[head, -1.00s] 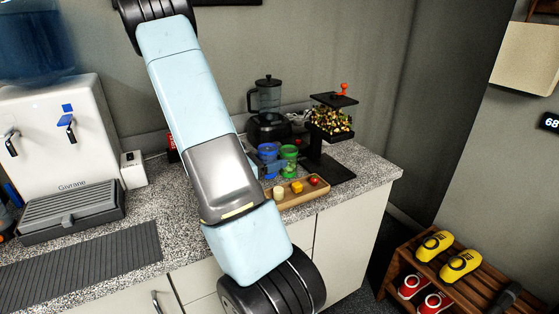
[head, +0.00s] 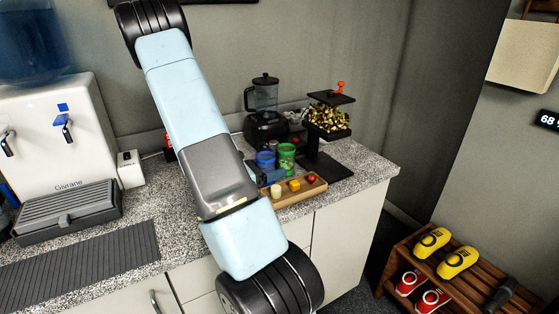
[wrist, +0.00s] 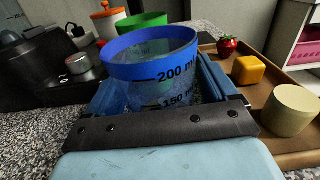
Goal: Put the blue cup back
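The blue cup (wrist: 150,72) is clear with a blue rim and volume marks, and stands upright between the two fingers of my gripper (wrist: 163,88). The fingers lie along its sides and appear shut on it; its base is hidden. In the head view the blue cup (head: 265,160) is left of a green cup (head: 287,157), above the counter or on it; I cannot tell which. My gripper is mostly hidden behind my arm there, with a blue part (head: 271,176) showing. The green cup (wrist: 142,24) is just behind the blue cup in the wrist view.
A wooden tray (head: 308,194) with a cream cylinder, a yellow block and a red item lies to the right. A blender (head: 264,110) and a dark stand (head: 330,120) with chopped food are behind. A water dispenser (head: 50,130) is at left. Bare counter (head: 375,168) shows at right.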

